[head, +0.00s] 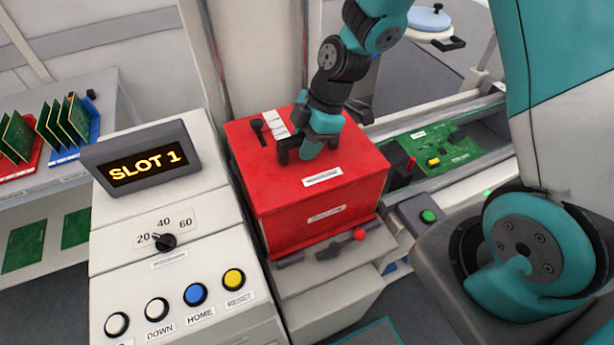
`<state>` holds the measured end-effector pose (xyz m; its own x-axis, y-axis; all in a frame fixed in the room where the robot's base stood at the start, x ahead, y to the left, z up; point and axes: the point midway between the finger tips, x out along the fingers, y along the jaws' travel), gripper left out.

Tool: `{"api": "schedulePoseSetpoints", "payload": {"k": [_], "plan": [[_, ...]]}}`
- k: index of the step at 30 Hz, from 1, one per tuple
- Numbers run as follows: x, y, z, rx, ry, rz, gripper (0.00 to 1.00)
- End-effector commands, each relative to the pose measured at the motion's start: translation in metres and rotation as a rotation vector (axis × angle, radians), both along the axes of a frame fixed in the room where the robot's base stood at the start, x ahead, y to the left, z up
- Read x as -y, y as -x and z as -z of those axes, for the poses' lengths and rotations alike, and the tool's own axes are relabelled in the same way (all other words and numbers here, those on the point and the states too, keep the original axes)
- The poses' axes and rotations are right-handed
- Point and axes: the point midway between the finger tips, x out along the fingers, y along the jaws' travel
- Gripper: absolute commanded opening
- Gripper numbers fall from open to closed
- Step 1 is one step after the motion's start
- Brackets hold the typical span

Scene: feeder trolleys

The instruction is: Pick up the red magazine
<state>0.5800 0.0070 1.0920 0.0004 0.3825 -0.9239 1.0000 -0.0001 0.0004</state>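The red magazine (318,205) is a red box with white labels on its top and front. It sits upright on a grey stand in the middle of the head view. My gripper (310,150) is down at the top of the magazine, near its middle. Dark parts at the gripper's end reach the lid; I cannot tell whether they are fingers or a handle. The contact is partly hidden by the gripper itself, so whether it is open or shut does not show.
A control panel (175,262) with a "SLOT 1" display (135,160), a dial and buttons stands left of the magazine. A lever with a red knob (360,234) is in front. A rail with a green board (432,148) runs right. Racks of boards (62,120) stand far left.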

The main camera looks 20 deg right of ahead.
Motion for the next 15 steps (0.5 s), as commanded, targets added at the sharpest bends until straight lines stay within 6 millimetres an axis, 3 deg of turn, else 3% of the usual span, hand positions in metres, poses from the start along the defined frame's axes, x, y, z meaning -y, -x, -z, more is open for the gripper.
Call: {"api": "schedulePoseSetpoints", "payload": {"k": [1,2,15], "plan": [[0.0,0.0002,-0.0001,0.0,0.0,0.0,0.07],[0.0,0.0002,-0.0001,0.0,0.0,0.0,0.0],[0.0001,0.0003,-0.0004,-0.001,0.0,0.0,0.0]]}}
